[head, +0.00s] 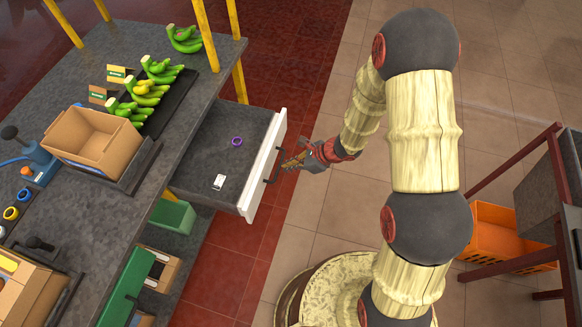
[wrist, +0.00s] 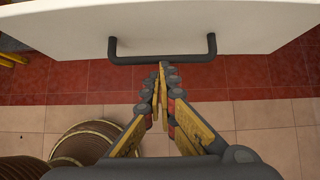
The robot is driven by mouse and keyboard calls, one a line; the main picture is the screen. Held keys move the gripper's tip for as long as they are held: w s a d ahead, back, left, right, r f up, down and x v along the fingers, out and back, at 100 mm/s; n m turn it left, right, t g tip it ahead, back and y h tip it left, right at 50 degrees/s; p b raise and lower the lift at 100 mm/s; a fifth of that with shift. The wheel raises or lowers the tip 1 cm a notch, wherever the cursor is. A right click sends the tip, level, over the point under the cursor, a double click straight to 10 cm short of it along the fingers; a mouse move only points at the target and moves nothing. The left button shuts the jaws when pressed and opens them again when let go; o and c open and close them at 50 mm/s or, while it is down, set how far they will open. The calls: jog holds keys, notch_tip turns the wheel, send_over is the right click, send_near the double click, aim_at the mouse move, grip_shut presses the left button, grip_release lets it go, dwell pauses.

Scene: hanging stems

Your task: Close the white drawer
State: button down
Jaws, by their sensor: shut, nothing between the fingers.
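The white drawer (head: 263,165) is pulled out from under the grey counter in the head view. A purple ring (head: 237,141) and a small white item (head: 219,182) lie inside it. Its white front (wrist: 180,25) fills the top of the wrist view, with a dark bar handle (wrist: 163,58) on it. My gripper (head: 284,164) is at the handle, outside the drawer front. In the wrist view my gripper (wrist: 163,68) has its fingertips together, right at the middle of the handle bar. Nothing shows between the fingers. I cannot tell whether they touch the bar.
The grey counter (head: 65,85) carries bananas (head: 157,70) and a cardboard box (head: 93,137). A green bin (head: 172,215) sits below the drawer. At right stand a dark red frame (head: 515,180) and an orange crate (head: 495,235).

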send_over(222, 159)
jog(key=shift+w, duration=0.1)
dwell(0.3)
dwell(0.4)
